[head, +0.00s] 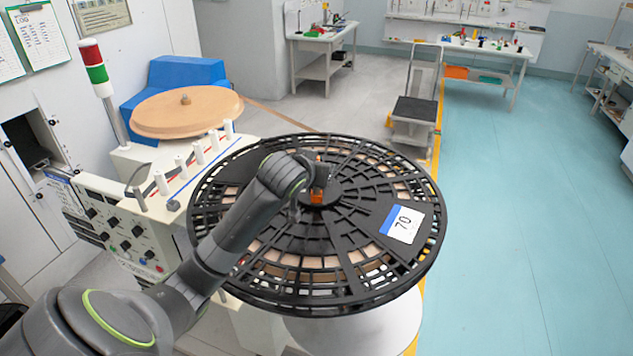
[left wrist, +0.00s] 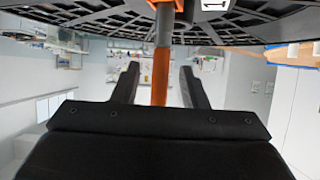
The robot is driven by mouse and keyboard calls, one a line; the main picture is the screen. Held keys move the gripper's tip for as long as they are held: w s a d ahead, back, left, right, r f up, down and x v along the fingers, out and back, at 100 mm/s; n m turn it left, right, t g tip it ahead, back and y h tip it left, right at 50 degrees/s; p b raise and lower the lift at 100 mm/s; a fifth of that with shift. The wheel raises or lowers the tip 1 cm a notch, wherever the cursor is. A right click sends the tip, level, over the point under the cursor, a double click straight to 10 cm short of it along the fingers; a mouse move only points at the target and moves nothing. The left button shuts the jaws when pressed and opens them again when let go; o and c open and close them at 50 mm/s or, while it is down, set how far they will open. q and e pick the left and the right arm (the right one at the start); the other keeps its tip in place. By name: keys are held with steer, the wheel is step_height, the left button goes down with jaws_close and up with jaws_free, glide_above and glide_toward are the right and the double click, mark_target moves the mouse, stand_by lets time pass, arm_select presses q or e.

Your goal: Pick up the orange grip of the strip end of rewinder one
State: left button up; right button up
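A large black spoked reel (head: 370,215) with a label reading 70 lies flat on the rewinder in the head view. My left arm reaches over it, and my left gripper (left wrist: 160,68) is near its hub. In the left wrist view the two fingers stand apart, with an upright orange piece (left wrist: 160,88) showing between them and a gap on each side. Its lower end is hidden by my gripper body, and a grey rod joins its top. Orange also shows at the hub in the head view (head: 317,196). I cannot tell whether this is the strip-end grip.
A brown disc (head: 187,111) sits on the machine at the left, with a thin brown strip (head: 272,114) running from it towards the reel. A red-green signal tower (head: 95,65) and white posts stand beside it. A cart (head: 414,110) stands behind. The blue-green floor at right is clear.

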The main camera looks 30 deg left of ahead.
arm_select(q)
jaws_close()
